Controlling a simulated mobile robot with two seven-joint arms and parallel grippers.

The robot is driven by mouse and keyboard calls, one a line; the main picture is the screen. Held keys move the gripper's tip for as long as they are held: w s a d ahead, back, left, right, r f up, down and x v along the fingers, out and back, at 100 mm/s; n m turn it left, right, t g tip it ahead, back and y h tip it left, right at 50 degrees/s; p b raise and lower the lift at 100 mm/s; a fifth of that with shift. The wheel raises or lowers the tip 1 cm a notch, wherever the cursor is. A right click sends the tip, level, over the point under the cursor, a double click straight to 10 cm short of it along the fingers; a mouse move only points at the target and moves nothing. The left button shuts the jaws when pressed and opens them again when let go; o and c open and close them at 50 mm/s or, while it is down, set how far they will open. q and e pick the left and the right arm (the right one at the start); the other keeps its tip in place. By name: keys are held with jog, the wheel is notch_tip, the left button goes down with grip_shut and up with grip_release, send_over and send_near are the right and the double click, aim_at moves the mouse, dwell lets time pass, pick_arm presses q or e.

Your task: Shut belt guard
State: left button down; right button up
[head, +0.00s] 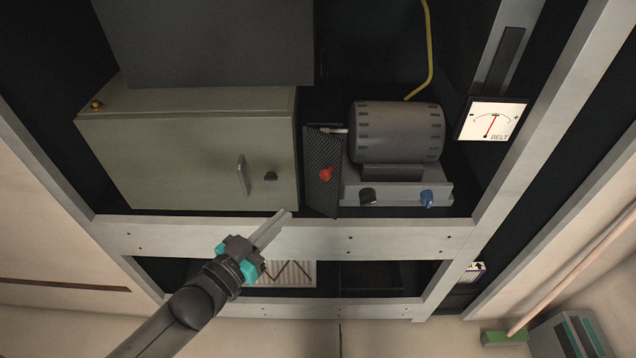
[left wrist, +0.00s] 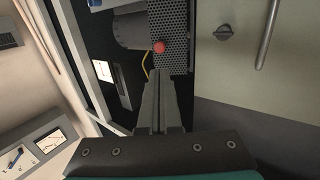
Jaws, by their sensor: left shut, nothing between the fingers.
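The belt guard (head: 322,190) is a dark perforated metal panel with a red knob (head: 326,174). It stands between the olive cabinet and the grey motor (head: 397,132). I cannot tell from these views whether it is fully closed. My left gripper (head: 285,216) is shut and empty, in front of the rack's cross rail, below and left of the guard. In the left wrist view the shut fingers (left wrist: 159,78) point towards the guard (left wrist: 171,30), with its red knob (left wrist: 159,47) just beyond the tips. My right gripper is not in view.
The olive cabinet (head: 190,155) with a bar handle (head: 242,175) and dark latch stands left of the guard. The motor base (head: 395,190) carries a black knob and a blue knob. A belt meter (head: 492,119) is at right. A pale cross rail (head: 300,238) runs below.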

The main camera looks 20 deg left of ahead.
aim_at(323, 176)
pick_arm(q)
jog(key=b+x, duration=0.1)
jog(key=x, duration=1.1)
jog(key=shift+w, duration=0.1)
